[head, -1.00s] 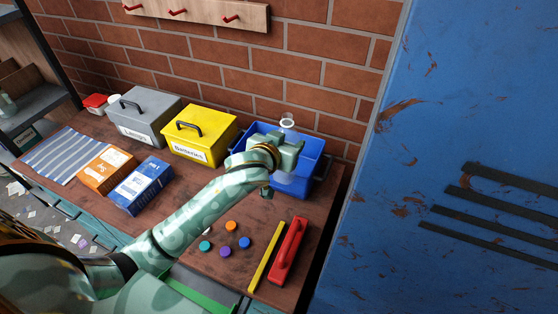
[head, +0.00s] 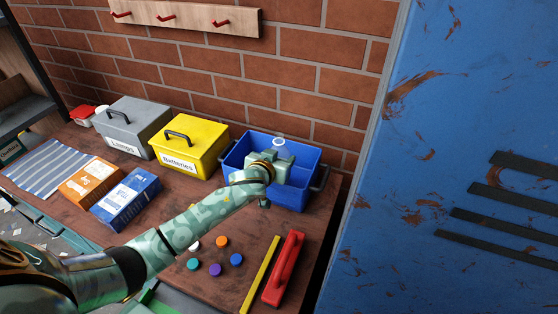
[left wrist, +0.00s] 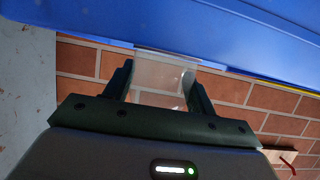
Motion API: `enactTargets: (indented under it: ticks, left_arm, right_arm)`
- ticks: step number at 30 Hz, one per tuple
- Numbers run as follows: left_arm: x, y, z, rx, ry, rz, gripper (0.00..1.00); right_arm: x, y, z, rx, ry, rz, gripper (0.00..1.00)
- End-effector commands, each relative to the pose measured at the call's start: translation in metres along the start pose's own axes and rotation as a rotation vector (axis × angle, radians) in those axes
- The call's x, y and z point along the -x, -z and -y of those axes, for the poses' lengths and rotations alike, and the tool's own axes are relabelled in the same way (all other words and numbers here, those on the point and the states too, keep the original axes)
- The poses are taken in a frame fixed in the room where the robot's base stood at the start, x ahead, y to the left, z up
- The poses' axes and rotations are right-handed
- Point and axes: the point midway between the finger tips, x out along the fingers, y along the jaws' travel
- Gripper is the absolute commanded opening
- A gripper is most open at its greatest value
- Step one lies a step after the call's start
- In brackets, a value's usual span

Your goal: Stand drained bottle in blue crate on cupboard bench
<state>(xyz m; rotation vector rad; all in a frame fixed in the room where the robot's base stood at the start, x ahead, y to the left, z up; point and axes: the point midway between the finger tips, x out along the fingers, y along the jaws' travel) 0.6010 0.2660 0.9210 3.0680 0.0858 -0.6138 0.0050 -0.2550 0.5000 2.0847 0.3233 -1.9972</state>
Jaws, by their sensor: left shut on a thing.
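The blue crate (head: 293,197) stands open on the brown cupboard bench (head: 230,288), near the brick wall. My left gripper (head: 277,162) is over the crate, shut on a clear bottle. The bottle's round pale neck (head: 279,141) pokes up behind the gripper; its lower part is hidden in the head view. In the left wrist view the translucent bottle (left wrist: 160,82) sits between the two dark fingers, with the blue crate wall (left wrist: 220,30) above it in the picture. I cannot tell whether the bottle touches the crate floor. My right gripper is not in view.
A yellow Batteries box (head: 205,150) stands close left of the crate, with a grey lidded box (head: 135,125) beyond. Several coloured caps (head: 215,270), a yellow bar (head: 260,275) and a red tool (head: 285,270) lie in front. A blue locker (head: 440,140) rises at right.

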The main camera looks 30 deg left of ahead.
Motion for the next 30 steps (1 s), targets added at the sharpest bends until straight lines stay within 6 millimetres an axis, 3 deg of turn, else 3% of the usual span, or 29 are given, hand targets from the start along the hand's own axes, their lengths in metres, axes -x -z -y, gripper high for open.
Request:
enactTargets:
  ticks: [8, 9, 11, 22, 30]
  left_arm:
    - [0.0, -0.002, 0.0, 0.0, 0.0, 0.001, 0.14]
    - [0.0, -0.002, 0.0, 0.0, 0.0, 0.001, 0.61]
    - [0.0, -0.001, 0.0, 0.0, 0.0, 0.001, 0.78]
    - [0.005, 0.002, 0.0, 0.0, -0.001, 0.001, 0.78]
    - [0.064, 0.004, -0.001, 0.001, -0.001, 0.001, 0.78]
  right_arm:
    - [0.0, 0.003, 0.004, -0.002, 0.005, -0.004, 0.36]
    - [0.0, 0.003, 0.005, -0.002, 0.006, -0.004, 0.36]
    - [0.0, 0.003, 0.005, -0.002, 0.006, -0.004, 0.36]
    - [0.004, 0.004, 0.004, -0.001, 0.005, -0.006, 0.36]
    - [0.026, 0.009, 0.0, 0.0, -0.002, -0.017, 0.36]
